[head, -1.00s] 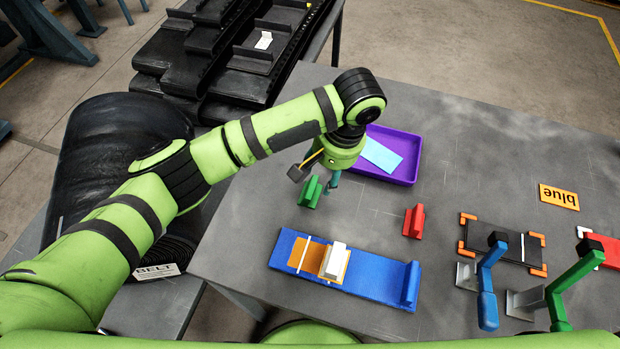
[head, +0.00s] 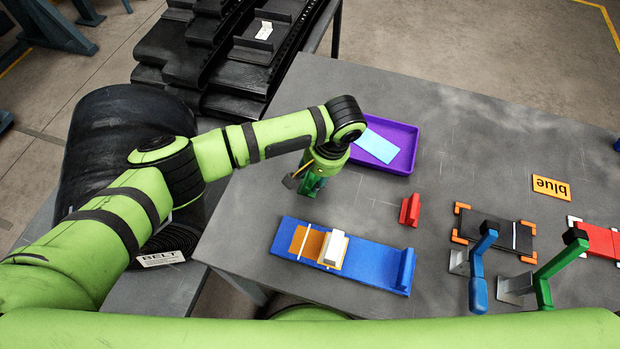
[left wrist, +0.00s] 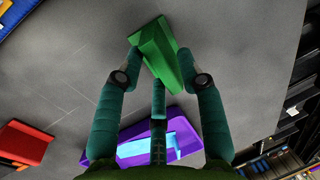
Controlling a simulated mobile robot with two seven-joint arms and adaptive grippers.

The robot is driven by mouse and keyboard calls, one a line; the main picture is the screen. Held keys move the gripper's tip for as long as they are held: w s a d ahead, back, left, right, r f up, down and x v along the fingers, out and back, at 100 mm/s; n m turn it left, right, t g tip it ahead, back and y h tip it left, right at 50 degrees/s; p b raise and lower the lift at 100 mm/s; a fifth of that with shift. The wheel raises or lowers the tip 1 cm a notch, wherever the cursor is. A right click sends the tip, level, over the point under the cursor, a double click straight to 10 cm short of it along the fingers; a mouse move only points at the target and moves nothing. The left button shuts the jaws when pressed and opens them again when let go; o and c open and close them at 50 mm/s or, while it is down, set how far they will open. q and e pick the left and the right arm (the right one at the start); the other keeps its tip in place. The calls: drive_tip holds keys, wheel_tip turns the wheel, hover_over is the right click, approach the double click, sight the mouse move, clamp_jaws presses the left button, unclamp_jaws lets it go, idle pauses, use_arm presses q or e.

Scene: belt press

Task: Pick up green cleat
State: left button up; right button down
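The green cleat (head: 311,184) stands on the grey table at the left, mostly hidden under my left gripper (head: 314,188) in the head view. In the left wrist view the green cleat (left wrist: 160,50) lies at the fingertips. My left gripper (left wrist: 160,66) has its teal fingers spread, one on each side of the cleat's upright rib. I cannot tell whether the fingers touch it. My right gripper is not in view.
A purple tray (head: 403,158) with a light blue sheet (head: 376,146) lies just behind my left gripper. A red cleat (head: 410,209) stands to the right. A blue board (head: 376,265) with a white-topped block lies in front. Blue (head: 480,262) and green (head: 556,262) levers stand further right.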

sight(312, 176)
use_arm(q)
clamp_jaws()
drive_tip(key=shift+r, duration=0.1)
drive_tip(key=shift+r+b, duration=0.35)
drive_tip(key=shift+r, duration=0.25)
drive_tip(key=b+v, duration=0.1)
drive_tip(key=v, duration=0.1)
drive_tip(key=shift+r, duration=0.4)
drive_tip(key=s+d+r+b, duration=0.1)
drive_tip(key=s+d+r, duration=0.4)
drive_tip(key=d, duration=0.5)
drive_tip(key=shift+a+b+v, duration=0.2)
drive_tip(key=shift+b+v, duration=0.2)
drive_tip(key=shift+v, duration=0.55)
